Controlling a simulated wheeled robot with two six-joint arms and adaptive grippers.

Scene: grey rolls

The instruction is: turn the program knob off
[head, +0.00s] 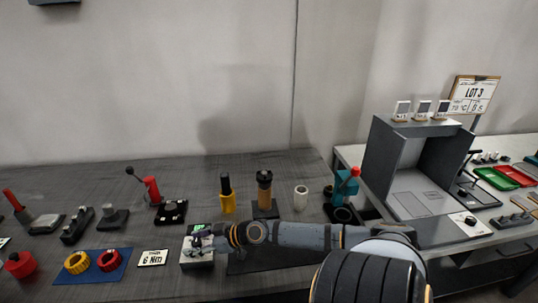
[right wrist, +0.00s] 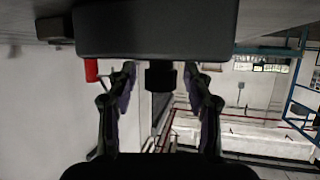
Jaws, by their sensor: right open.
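A small grey control unit (head: 200,264) with a green display (head: 199,228) stands on the dark table, left of centre. My right gripper (head: 196,242) is over it, with the arm reaching in from the right. The gripper covers much of the unit's top, so the knob is hidden in the head view. In the right wrist view my two fingers (right wrist: 160,82) are apart. A short dark block that looks like the knob (right wrist: 160,76) sits between them, below a wide dark body (right wrist: 155,30). I cannot tell contact or the knob's setting. My left gripper is not in view.
A blue mat (head: 93,270) with yellow and red rings and a "6 Nm" card (head: 153,257) lie left of the unit. A grey open booth (head: 414,167) stands at right.

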